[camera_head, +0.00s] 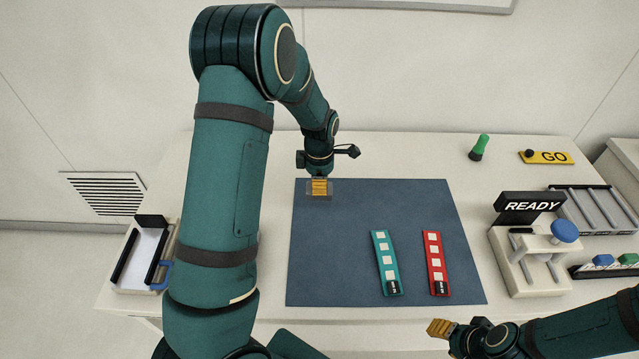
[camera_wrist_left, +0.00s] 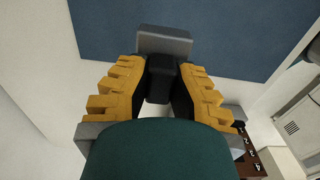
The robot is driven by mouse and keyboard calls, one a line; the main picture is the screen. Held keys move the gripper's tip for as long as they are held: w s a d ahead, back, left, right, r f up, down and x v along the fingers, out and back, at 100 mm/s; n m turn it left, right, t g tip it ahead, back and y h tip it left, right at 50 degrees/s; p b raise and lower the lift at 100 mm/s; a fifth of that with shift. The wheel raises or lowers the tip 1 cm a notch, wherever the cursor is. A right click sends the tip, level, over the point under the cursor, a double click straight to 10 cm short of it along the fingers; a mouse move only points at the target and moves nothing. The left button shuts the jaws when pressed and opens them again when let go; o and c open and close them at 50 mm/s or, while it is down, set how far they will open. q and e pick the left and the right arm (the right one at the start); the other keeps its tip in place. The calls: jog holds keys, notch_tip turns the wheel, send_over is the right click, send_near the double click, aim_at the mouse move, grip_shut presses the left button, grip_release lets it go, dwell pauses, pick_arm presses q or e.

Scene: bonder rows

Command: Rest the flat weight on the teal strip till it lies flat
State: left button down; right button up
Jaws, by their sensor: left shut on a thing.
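The teal strip (camera_head: 378,252) lies on the blue mat (camera_head: 340,270), with several pale squares and a black label block at its near end. It looks slightly bent. My left gripper (camera_head: 319,187) is over the far left of the mat, away from the strip. It is shut on the flat weight, a grey plate (camera_wrist_left: 165,42) with a black grip between the yellow fingers in the left wrist view (camera_wrist_left: 160,85). In the head view the fingers hide most of the weight. My right gripper (camera_head: 441,328) is low, in front of the table; its jaw state is unclear.
A red strip (camera_head: 432,250) lies right of the teal one. A press with a READY sign (camera_head: 533,206), a slotted rack (camera_head: 597,210), a yellow GO plate (camera_head: 552,157) and a green-topped peg (camera_head: 479,148) stand right. A white tray (camera_head: 143,262) is at left. The mat's middle is clear.

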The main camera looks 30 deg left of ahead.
pick_arm(q)
jog(key=shift+r+p, duration=2.25)
jog(key=shift+r, duration=0.9)
pick_arm(e)
notch_tip(320, 180, up, 5)
jog(key=shift+f, duration=0.2)
pick_arm(q)
jog(key=shift+f, duration=0.1)
